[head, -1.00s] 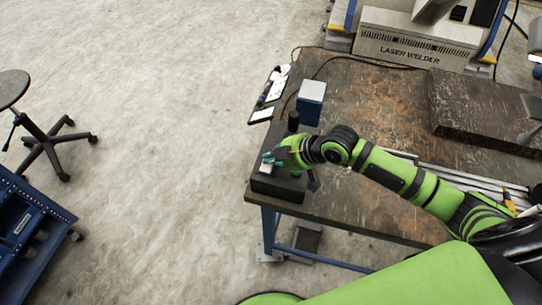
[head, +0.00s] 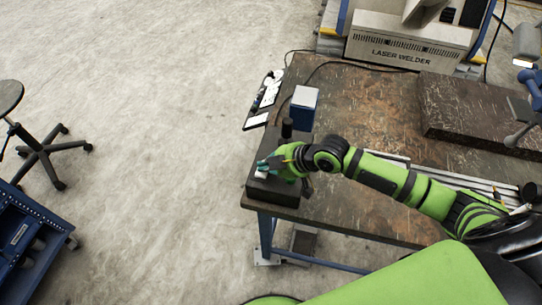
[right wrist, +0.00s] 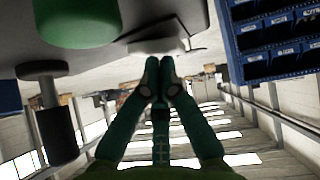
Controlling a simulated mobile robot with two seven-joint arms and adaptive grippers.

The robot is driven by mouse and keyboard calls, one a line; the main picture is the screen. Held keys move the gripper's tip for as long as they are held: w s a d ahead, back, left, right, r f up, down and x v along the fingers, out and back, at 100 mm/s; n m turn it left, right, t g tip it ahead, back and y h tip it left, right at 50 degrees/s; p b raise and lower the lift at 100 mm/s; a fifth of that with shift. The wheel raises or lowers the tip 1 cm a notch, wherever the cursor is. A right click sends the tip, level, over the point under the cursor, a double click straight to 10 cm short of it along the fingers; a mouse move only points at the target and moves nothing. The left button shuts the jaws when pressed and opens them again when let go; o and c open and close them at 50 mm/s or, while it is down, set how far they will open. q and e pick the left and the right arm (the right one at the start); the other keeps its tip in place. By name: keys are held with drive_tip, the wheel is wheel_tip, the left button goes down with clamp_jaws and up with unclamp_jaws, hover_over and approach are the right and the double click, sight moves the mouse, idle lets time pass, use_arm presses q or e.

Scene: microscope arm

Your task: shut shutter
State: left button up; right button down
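A dark block-like device (head: 272,190) sits at the near left corner of the table. A black upright cylinder (head: 287,126) and a blue box with a white top (head: 303,112) stand at its far end. My right gripper (head: 264,164) is low over the device's near end, beside a small white part (head: 261,174) that it partly covers. In the right wrist view, my right gripper (right wrist: 159,62) has its teal fingertips together, with nothing visible between them. A pale piece (right wrist: 158,46) is just beyond the tips; contact cannot be told. No shutter can be clearly made out. My left gripper is out of view.
The brown worn table (head: 350,110) carries a thick dark slab (head: 475,105) at right. A laser welder (head: 405,50) stands behind. Papers or phones (head: 266,95) lie at the left edge. A stool (head: 40,148) and blue cabinet (head: 30,230) are on the floor at left.

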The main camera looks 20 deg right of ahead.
drive_tip(key=r+p, duration=0.4)
drive_tip(key=shift+w+d+r+p, duration=0.1)
drive_tip(key=shift+w+r+p, duration=0.2)
drive_tip(key=shift+w+r, duration=0.1)
drive_tip(key=shift+s+d+b, duration=0.2)
drive_tip(key=shift+d+b, duration=0.65)
drive_tip(key=shift+d, duration=0.05)
use_arm(q)
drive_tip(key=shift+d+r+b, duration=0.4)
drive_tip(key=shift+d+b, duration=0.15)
drive_tip(key=shift+b, duration=0.55)
use_arm(e)
drive_tip(key=w+d+v, duration=0.1)
drive_tip(key=v, duration=0.7)
drive_tip(key=shift+w+r, duration=0.3)
